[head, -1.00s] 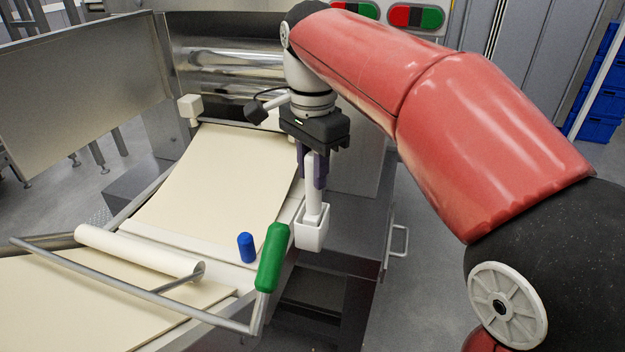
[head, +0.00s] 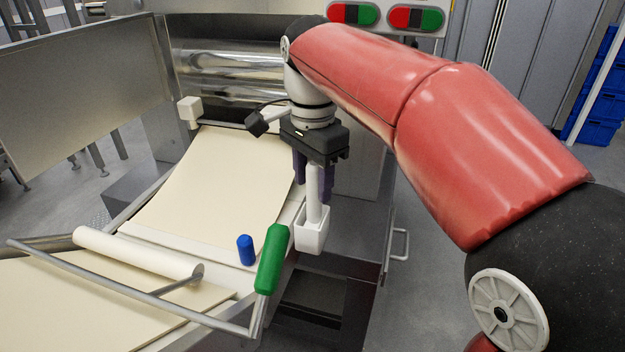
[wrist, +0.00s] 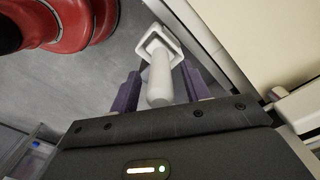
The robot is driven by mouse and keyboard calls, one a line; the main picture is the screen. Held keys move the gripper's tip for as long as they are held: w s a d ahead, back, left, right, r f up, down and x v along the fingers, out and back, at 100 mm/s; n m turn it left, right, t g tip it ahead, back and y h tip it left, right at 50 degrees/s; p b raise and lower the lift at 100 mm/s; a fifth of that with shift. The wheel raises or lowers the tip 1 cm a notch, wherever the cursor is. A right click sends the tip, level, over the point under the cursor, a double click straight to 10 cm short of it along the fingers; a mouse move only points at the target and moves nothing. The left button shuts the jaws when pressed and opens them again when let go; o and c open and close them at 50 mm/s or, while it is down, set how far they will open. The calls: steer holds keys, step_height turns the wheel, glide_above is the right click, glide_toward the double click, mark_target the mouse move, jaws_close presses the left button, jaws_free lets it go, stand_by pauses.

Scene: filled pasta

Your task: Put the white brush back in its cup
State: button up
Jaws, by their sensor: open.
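The white brush (head: 314,184) stands upright with its lower end inside the white square cup (head: 311,238), which is at the right edge of the machine. Its bristles are hidden in the cup. My gripper (head: 314,189) is above the cup, pointing down, with its purple fingers open on either side of the handle. In the wrist view the brush handle (wrist: 159,84) lies between the open fingers (wrist: 160,86), with a gap on each side. The cup's rim (wrist: 157,38) shows beyond it.
A green grip (head: 272,259) on a metal bar stands close left of the cup. A blue knob (head: 246,249) is beside it. A pale dough sheet (head: 222,180) covers the belt, and a white roll (head: 135,254) lies at front left. Right of the cup is open floor.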

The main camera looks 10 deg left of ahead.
step_height(320, 180, up, 8)
steer(key=shift+s+f+p, duration=0.15)
steer(key=shift+f+p, duration=0.1)
steer(key=shift+p, duration=0.45)
steer(key=s+d+f+n+t+y, duration=0.1)
steer(key=s+d+f+n, duration=0.1)
steer(key=d, duration=0.6)
steer(key=s+d+f+n+t, duration=0.1)
steer(key=s+d+f, duration=0.1)
steer(key=d, duration=0.5)
steer(key=s+d+f+n+t+h, duration=0.1)
steer(key=s+d+f+n+t, duration=0.2)
steer(key=s+d+f, duration=0.7)
steer(key=shift+s+d+f+n+t, duration=0.3)
steer(key=shift+d+f+n, duration=0.2)
steer(key=shift+f+n, duration=0.35)
